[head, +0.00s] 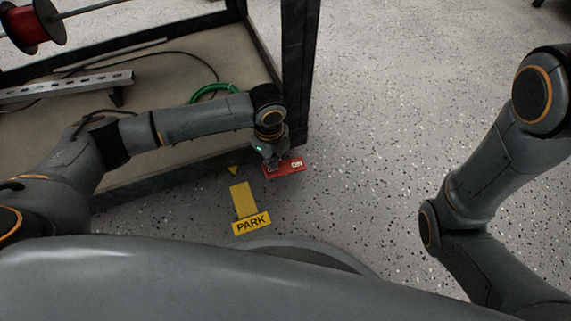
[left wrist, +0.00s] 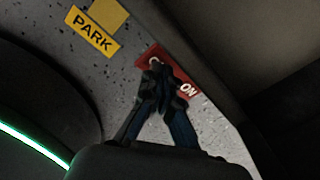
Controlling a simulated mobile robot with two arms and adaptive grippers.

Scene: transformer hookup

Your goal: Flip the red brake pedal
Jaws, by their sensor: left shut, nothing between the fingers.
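The red brake pedal (head: 291,166) shows low by the foot of the shelf's near corner post in the head view. It bears white lettering, of which "ON" is readable. The pedal also shows in the left wrist view (left wrist: 187,89), partly covered by my left gripper's fingers. My left gripper (head: 275,165) is shut and empty, with its fingertips (left wrist: 157,72) over the pedal's lettering; I cannot tell whether they touch it. My right arm is at the right of the head view, and its gripper is out of view.
A yellow "PARK" plate (head: 251,226) with a yellow strip (head: 243,199) lies left of the pedal. A dark-framed shelf (head: 296,75) holds a metal rail (head: 66,86), a green cable loop (head: 213,91) and a red spool (head: 30,27). Speckled floor is clear to the right.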

